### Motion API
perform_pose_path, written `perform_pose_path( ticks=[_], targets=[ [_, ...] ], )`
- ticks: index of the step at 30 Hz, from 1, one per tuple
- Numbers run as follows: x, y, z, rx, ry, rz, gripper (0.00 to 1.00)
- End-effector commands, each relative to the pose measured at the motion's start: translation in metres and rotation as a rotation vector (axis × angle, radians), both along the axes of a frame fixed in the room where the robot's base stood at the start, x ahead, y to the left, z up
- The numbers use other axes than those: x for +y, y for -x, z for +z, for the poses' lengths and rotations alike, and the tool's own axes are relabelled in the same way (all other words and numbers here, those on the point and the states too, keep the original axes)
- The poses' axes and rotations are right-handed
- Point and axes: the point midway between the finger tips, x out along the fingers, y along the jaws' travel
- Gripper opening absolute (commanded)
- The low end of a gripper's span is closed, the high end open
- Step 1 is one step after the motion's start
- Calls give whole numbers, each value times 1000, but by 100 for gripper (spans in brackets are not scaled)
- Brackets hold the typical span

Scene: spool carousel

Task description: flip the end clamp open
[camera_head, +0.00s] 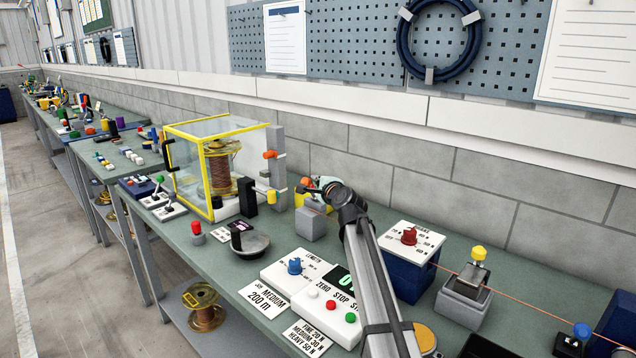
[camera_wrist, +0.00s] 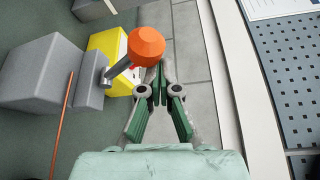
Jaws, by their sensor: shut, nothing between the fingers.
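The clamp beside my gripper has an orange knob (camera_wrist: 146,46) on a short dark lever (camera_wrist: 117,70), which rises at an angle from a grey block (camera_wrist: 40,72) in the wrist view. In the head view the grey block (camera_head: 311,224) stands near the wall side of the bench, with the orange knob (camera_head: 306,183) above it, partly hidden by my gripper. My gripper (camera_wrist: 160,75) is shut and empty, its fingertips right beside the knob. I cannot tell whether they touch it. In the head view my gripper (camera_head: 322,186) is above the block.
A yellow piece (camera_wrist: 110,48) sits behind the lever. An orange wire (camera_wrist: 62,125) passes the grey block. A glass spool cabinet (camera_head: 190,165) stands left, a dial box (camera_head: 408,275) and a yellow-knobbed clamp (camera_head: 478,253) right. The wall (camera_head: 420,190) is close behind.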

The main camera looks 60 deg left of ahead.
Motion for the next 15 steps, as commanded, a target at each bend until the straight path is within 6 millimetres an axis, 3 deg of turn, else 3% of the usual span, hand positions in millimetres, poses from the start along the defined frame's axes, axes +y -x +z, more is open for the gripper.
perform_pose_path(
  ticks=[1,15],
  targets=[
    [0,7,4,4,1,10,0],
    [2,0,77,1,-2,1,0]
  ],
)
